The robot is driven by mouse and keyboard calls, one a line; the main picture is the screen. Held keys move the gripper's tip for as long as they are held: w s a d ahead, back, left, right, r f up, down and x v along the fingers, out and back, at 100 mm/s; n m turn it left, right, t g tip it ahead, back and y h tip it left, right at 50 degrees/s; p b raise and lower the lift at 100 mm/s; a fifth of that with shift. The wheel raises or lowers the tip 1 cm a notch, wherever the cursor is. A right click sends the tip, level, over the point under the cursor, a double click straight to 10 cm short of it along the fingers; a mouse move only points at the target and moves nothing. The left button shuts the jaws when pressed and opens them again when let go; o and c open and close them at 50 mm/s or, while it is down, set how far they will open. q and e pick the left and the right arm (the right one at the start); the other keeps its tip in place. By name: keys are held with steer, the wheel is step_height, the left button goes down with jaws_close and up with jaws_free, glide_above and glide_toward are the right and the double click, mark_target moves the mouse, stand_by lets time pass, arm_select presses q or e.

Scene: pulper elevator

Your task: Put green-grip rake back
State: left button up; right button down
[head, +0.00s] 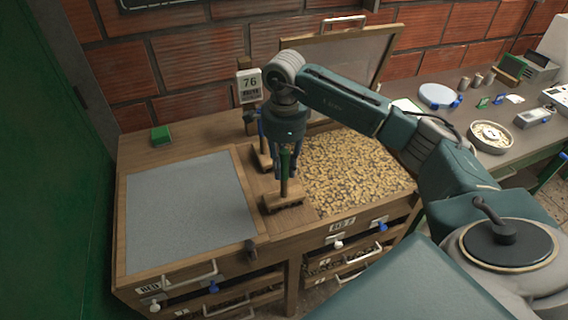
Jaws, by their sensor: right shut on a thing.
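My right gripper (285,168) points down and is shut on the green-grip rake (284,197) by its upright handle. The rake's wooden head is lowest, over the wooden strip between the two beds and beside the bean bed's left edge. I cannot tell whether the head touches the wood. A second rake with a blue grip (262,157) stands upright just behind it, partly hidden by my gripper. My left gripper is not in view.
The left bed has a grey cover (188,212); the right bed holds tan beans (355,168) under a raised glazed lid (350,68). A green block (161,135) lies back left. A side table (480,100) holds dishes and devices.

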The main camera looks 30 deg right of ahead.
mark_target(283, 150)
steer(key=shift+f, duration=0.1)
steer(key=c, duration=1.5)
jaws_free()
steer(key=shift+c, duration=0.2)
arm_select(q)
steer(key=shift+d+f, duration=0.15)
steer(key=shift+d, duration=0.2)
arm_select(e)
steer(key=shift+r, duration=0.3)
step_height(283, 150, up, 6)
steer(key=b, duration=0.2)
steer(key=shift+w+f+b, duration=0.15)
steer(key=shift+b, duration=0.15)
step_height(283, 150, up, 5)
steer(key=shift+f, duration=0.15)
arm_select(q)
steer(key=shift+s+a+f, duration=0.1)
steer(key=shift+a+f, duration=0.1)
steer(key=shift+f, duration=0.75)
arm_select(e)
steer(key=shift+r, duration=0.7)
